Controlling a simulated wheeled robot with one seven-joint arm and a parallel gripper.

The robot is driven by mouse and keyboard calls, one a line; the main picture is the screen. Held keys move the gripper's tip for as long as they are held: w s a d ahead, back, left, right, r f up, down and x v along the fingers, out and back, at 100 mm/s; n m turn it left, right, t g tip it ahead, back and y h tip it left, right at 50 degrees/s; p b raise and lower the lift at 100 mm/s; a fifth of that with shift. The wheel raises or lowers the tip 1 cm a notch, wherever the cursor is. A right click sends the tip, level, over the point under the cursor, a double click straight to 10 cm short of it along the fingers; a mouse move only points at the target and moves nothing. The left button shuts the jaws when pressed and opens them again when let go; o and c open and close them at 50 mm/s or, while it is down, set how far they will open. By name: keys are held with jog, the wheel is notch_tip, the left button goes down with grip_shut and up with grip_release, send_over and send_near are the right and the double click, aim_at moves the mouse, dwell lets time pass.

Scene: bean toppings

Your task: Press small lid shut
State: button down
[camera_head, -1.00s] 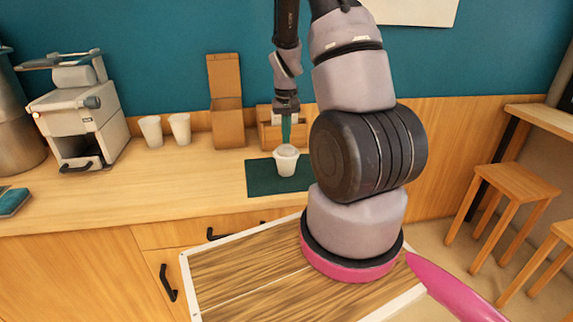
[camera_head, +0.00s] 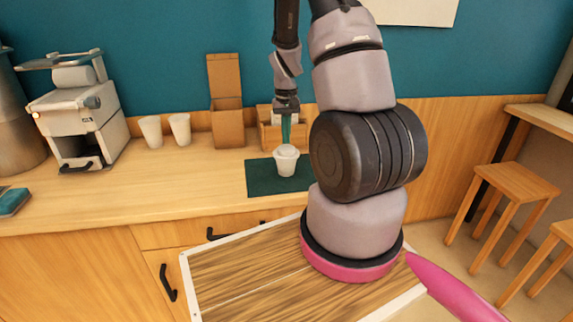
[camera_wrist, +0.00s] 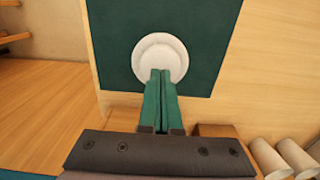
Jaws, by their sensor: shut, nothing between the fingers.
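A small white cup (camera_head: 286,167) stands upright on the dark green mat (camera_head: 259,179) on the counter. A white round lid (camera_head: 286,150) lies on top of the cup; whether it is seated all round I cannot tell. In the wrist view the lid (camera_wrist: 160,52) shows from above as a white disc with a raised ring. My gripper (camera_head: 287,143) points down at the lid, its green fingers together and empty. In the wrist view the fingertips (camera_wrist: 160,74) overlap the lid's near part, at or very close to its surface. The fingers hide that part of the lid.
A wooden box (camera_head: 267,130) stands right behind the mat. A tall brown box (camera_head: 227,120), two white cups (camera_head: 151,131) and a white coffee machine (camera_head: 82,120) stand to the left. The counter left of the mat is clear.

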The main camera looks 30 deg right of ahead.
jog(key=shift+f, duration=0.8)
dwell(0.4)
jog(key=shift+r, duration=0.1)
jog(key=shift+r, duration=2.2)
jog(key=s+a+r+t+y, duration=0.1)
jog(key=s+a+r+t, duration=0.2)
jog(key=r, duration=0.7)
jog(key=s+a+r+t, duration=0.1)
jog(key=s+a+r, duration=0.3)
jog(key=r, duration=0.6)
jog(key=s+a+r+t, duration=0.1)
jog(key=s+a+r, duration=0.2)
jog(key=s+r, duration=0.2)
jog(key=s+a+r+m+t+y, duration=0.1)
jog(key=s+a+r+t, duration=0.1)
jog(key=s+r, duration=0.3)
jog(key=s+a, duration=0.1)
jog(key=s, duration=0.1)
jog(key=shift+s+a, duration=0.15)
jog(key=shift+s, duration=0.15)
